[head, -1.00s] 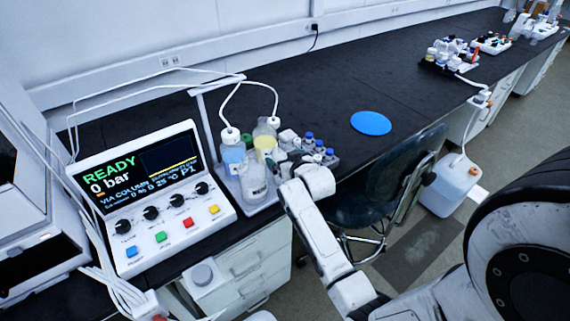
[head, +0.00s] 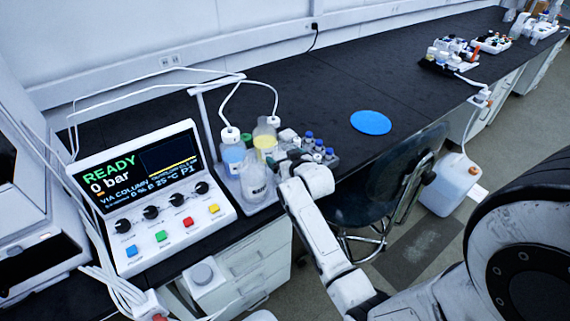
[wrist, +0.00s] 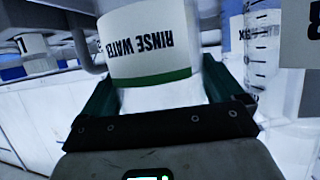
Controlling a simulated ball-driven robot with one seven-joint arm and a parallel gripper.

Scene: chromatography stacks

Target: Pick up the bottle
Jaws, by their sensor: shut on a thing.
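A clear bottle with a white label (head: 255,183) stands in front of the other bottles in the head view, at the tray's right front. In the wrist view a bottle labelled RINSE WATER (wrist: 150,45), with a green band on its label, sits between the two dark green fingers of my gripper (wrist: 160,88). The fingers are shut on its sides. In the head view my gripper (head: 273,168) reaches the clear bottle from the right. Its fingertips are small and partly hidden there. I cannot tell whether the bottle's base touches the tray.
A blue-liquid bottle (head: 233,153) and a yellow-labelled bottle (head: 265,142) with tubes stand close behind. A rack of small capped vials (head: 318,150) is to the right. The control panel (head: 150,200) is to the left. The bench around the blue disc (head: 371,122) is clear.

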